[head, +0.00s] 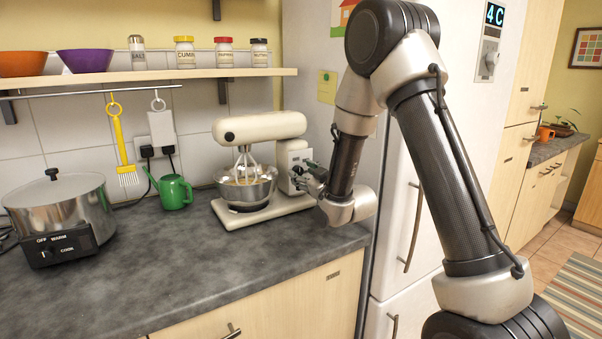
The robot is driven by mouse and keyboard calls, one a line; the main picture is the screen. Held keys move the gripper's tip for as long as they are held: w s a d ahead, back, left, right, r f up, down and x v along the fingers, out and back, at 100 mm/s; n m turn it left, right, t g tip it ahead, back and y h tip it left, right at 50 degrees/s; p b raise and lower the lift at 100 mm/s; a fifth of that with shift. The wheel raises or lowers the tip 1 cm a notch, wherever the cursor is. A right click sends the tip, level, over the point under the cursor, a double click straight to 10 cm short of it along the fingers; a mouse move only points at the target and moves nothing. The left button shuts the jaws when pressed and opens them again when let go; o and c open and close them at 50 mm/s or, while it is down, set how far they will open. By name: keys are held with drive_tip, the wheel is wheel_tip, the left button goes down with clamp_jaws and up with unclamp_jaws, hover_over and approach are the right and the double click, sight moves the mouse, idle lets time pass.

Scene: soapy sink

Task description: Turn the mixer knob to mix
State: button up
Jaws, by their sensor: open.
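A cream stand mixer (262,127) stands on the dark counter near its right end. Its whisk hangs down into a metal bowl (250,191) on the mixer's base. My gripper (304,174) is at the right side of the mixer, close against its upright column (289,155). The fingers point left toward the column and are open. The mixer knob cannot be made out clearly; the gripper covers part of that area. I cannot tell whether the fingers touch the knob or what setting it is on.
A slow cooker (62,207) and a green watering can (174,191) stand left on the counter (180,262). A shelf (130,77) with bowls and jars runs above. The fridge (400,215) is close on the right. The front counter is clear.

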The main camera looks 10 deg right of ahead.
drive_tip(key=shift+x, duration=1.15)
drive_tip(key=c, duration=1)
drive_tip(key=m, duration=0.4)
drive_tip(key=shift+d+m, duration=0.1)
drive_tip(key=shift+m, duration=0.3)
drive_tip(key=m, duration=0.4)
drive_tip(key=shift+m, duration=0.4)
drive_tip(key=shift+d, duration=0.1)
drive_tip(key=o, duration=1)
